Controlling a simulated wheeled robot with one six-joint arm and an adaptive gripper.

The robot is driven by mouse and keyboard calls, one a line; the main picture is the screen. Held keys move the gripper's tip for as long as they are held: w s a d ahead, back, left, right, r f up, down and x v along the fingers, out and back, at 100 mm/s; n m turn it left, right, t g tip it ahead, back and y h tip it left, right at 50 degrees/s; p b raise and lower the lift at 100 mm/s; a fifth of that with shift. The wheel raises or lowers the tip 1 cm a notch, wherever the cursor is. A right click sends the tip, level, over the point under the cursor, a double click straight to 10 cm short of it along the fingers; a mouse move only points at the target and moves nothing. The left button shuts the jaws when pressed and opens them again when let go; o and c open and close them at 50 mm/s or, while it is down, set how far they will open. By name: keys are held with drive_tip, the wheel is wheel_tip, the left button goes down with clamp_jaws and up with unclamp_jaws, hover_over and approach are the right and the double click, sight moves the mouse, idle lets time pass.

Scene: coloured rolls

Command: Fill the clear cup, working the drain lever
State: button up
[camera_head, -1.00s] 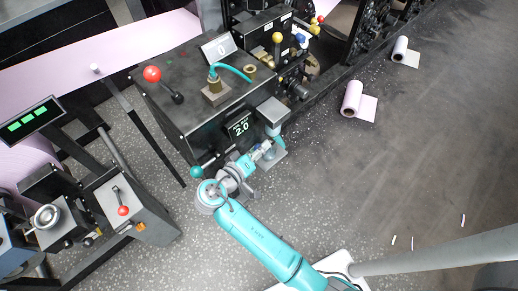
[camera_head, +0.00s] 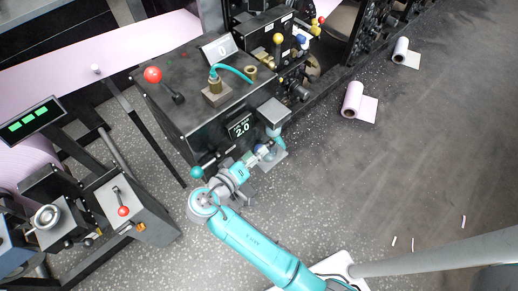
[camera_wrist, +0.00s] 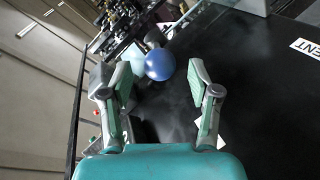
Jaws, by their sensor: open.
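A blue ball knob (camera_wrist: 160,65), perhaps the drain lever's, lies ahead of my open gripper (camera_wrist: 160,88), between the lines of its two fingers and apart from them. In the head view, the blue knob (camera_head: 261,149) is small beside the grey stand at the machine's front corner. My gripper (camera_head: 250,158) is just left of it there. A pale, see-through shape (camera_wrist: 133,57) beside the knob may be the clear cup, but I cannot tell. Its fill level cannot be seen.
Paper rolls (camera_head: 353,100) lie on the floor at the right. The floor right of my arm is mostly clear.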

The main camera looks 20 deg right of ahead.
drive_tip(key=v, duration=0.9)
drive_tip(key=w+d+f+m, duration=0.1)
drive_tip(key=w+d+m, duration=0.1)
drive_tip(key=d+m, duration=0.1)
drive_tip(key=w+d+f+m+t+h, duration=0.1)
drive_tip(key=w+d+m, duration=0.1)
drive_tip(key=d, duration=0.2)
drive_tip(key=w+d+f+m+t+h, duration=0.1)
drive_tip(key=d+m, duration=0.2)
drive_tip(key=shift+w+d+f+m, duration=0.1)
drive_tip(key=shift+w+d+m, duration=0.05)
drive_tip(key=shift+w+m, duration=0.2)
idle(0.5)
drive_tip(key=shift+h, duration=0.3)
drive_tip(key=c, duration=1.2)
